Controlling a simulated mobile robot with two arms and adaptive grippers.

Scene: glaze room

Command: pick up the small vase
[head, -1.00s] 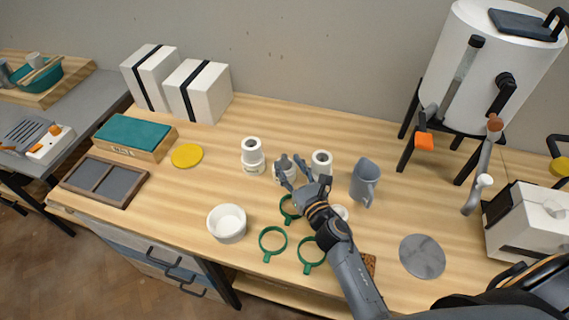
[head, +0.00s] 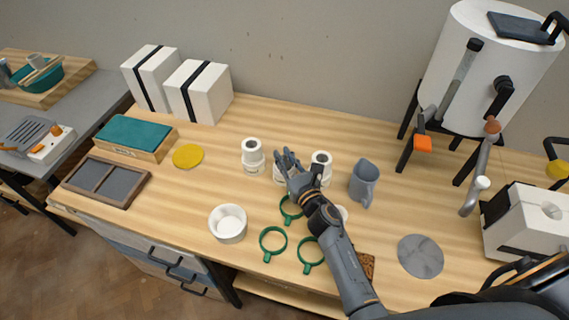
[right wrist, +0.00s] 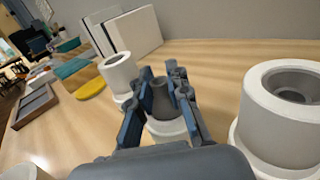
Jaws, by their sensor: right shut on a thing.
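The small vase (right wrist: 160,104) is grey with a narrow neck, seen between my right gripper's fingers in the right wrist view. It looks upright and sits over a round white base (right wrist: 166,132); I cannot tell whether it touches that base. My right gripper (head: 301,168) is shut on the vase, and its fingers (right wrist: 159,82) flank it on both sides. In the head view the fingers hide most of the vase, and only part of the white base (head: 279,174) shows. My left gripper is not in view.
White moulds stand close by on the left (head: 252,153) and right (head: 320,161). A grey jug (head: 364,180) is further right. Green rings (head: 272,232) and a white bowl (head: 228,222) lie in front. A large white tank (head: 484,70) stands back right. The back middle of the table is clear.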

